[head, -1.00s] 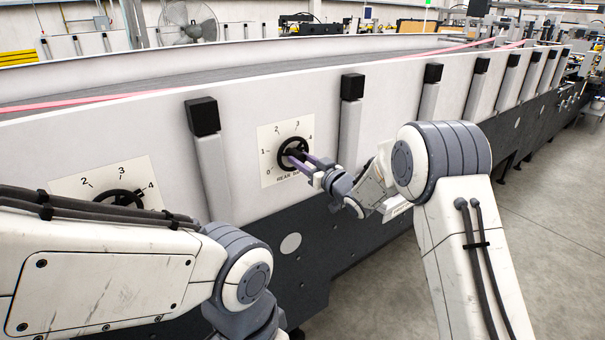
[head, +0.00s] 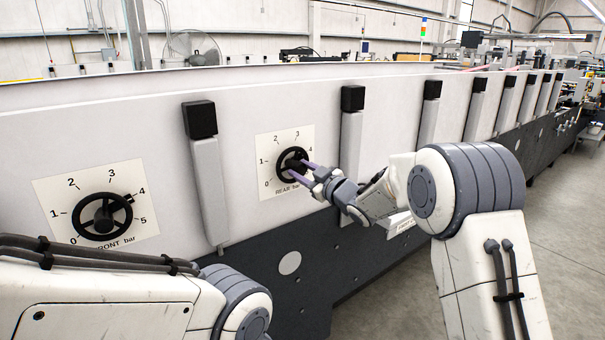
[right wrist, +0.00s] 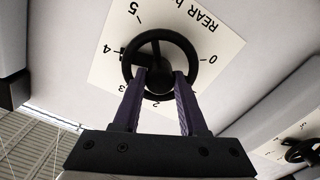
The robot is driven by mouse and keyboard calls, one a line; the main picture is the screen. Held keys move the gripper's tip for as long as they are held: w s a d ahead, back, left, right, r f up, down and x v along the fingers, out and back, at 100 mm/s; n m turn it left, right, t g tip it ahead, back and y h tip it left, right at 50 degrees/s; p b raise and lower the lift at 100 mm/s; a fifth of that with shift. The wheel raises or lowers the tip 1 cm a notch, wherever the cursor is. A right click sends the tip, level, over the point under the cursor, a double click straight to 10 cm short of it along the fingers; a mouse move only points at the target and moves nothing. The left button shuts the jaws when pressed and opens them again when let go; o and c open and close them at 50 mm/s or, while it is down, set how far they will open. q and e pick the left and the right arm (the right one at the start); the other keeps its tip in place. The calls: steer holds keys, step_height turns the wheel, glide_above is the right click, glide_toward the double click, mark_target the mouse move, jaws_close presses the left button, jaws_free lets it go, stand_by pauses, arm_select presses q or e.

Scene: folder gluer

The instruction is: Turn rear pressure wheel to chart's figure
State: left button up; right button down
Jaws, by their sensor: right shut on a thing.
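The rear pressure wheel (head: 291,164) is a black spoked handwheel on a white dial plate (head: 266,144) marked REAR bar. In the right wrist view the wheel (right wrist: 187,46) appears upside down, and its dark pointer block lies beside the figure 4. My right gripper (head: 303,165) has purple fingers and is shut on the wheel. In the right wrist view the fingertips (right wrist: 159,76) sit either side of the hub, inside the rim. My left gripper is out of view; only my left arm shows. I cannot make out a chart with a figure.
The front wheel (head: 104,217), marked FRONT bar, is at left, its pointer near 4. Grey posts with black caps (head: 199,119) stand along the white machine side, one between the dials. A small white label (head: 400,223) is partly hidden behind my right arm. Open floor lies to the right.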

steer(key=shift+d, duration=0.1)
steer(key=shift+c, duration=2.2)
jaws_free()
steer(key=b+v, duration=0.2)
steer(key=v, duration=0.8)
steer(key=shift+s, duration=0.15)
